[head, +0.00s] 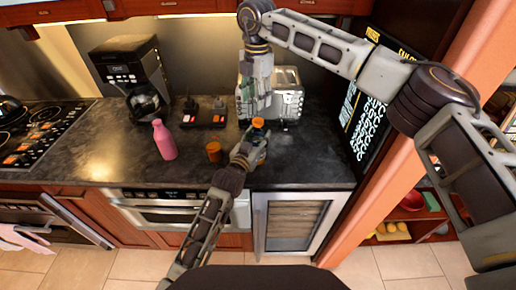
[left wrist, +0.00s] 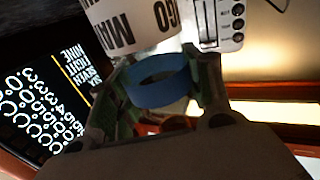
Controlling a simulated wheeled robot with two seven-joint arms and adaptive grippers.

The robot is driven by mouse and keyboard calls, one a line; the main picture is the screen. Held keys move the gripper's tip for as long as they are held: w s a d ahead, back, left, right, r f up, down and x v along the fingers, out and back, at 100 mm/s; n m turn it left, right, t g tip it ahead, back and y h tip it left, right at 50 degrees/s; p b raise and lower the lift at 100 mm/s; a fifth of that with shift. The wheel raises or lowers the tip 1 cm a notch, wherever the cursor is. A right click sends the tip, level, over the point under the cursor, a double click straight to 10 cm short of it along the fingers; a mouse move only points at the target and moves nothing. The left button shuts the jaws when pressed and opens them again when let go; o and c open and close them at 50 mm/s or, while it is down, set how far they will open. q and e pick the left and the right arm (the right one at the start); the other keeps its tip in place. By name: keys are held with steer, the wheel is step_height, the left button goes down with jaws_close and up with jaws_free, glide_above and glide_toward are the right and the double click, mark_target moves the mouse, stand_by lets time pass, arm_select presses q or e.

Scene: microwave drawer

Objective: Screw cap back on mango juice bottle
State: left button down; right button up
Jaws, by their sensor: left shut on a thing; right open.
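My left gripper (head: 255,142) is shut on a blue ring-shaped cap (left wrist: 160,88), which sits between its fingers in the left wrist view. The white bottle with MANGO lettering (left wrist: 135,24) shows upside down in that view, just beyond the cap. Whether the cap touches the bottle's neck or is seated on it, I cannot tell. In the head view, a small orange patch (head: 258,122) shows beyond the left fingers, and most of the bottle is hidden. My right gripper (head: 254,108) hangs open above and behind the left one, pointing down.
A pink bottle (head: 164,140) and an orange-brown jar (head: 214,153) stand left of my left gripper. A coffee maker (head: 130,72) and a silver toaster (head: 287,98) stand at the back. The dark counter (head: 310,160) is clear at the right front.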

mark_target(258, 120)
steer(key=n, duration=0.6)
steer(key=shift+d+r, duration=0.1)
steer(key=shift+d, duration=0.05)
steer(key=n, duration=0.5)
steer(key=shift+d, duration=0.1)
steer(key=n, duration=0.5)
steer(key=shift+s+n, duration=0.15)
steer(key=shift+n, duration=0.25)
steer(key=shift+d+n, duration=0.1)
steer(key=shift+n, duration=2.7)
steer(key=shift+f, duration=4)
steer(key=shift+c, duration=0.3)
